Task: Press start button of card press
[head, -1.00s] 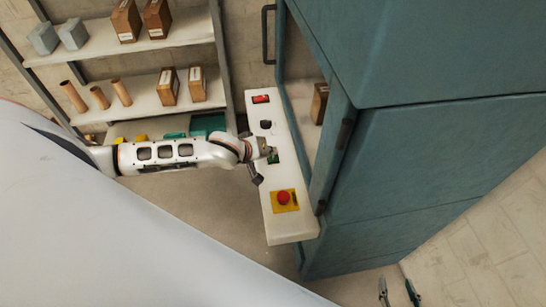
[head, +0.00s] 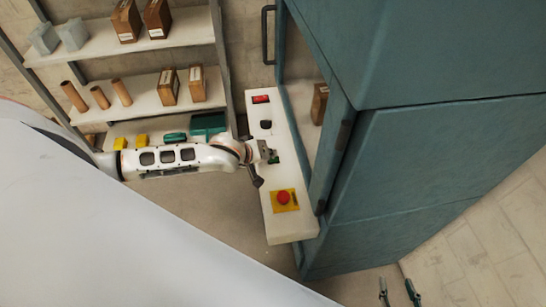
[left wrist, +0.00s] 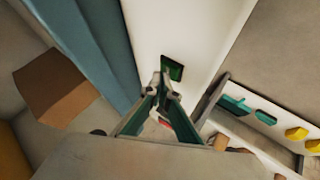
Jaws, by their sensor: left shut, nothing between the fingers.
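The white control panel (head: 281,227) of the press carries a green start button (head: 276,160), a black knob (head: 266,125), a red switch (head: 261,99) and a red emergency stop on a yellow plate (head: 284,198). My left gripper (head: 271,156) is at the green button and partly covers it. In the left wrist view the green button (left wrist: 172,68) lies just beyond the closed fingertips (left wrist: 162,84). I cannot tell whether they touch it. The gripper is shut and empty. My right gripper (head: 399,292) shows at the bottom edge, fingers apart and empty, away from the panel.
A large teal cabinet (head: 420,160) stands right of the panel, with a handle (head: 268,35) at its open front. Shelves (head: 150,107) with boxes, cylinders and bins stand behind my left arm. Bare floor (head: 200,215) lies left of the panel.

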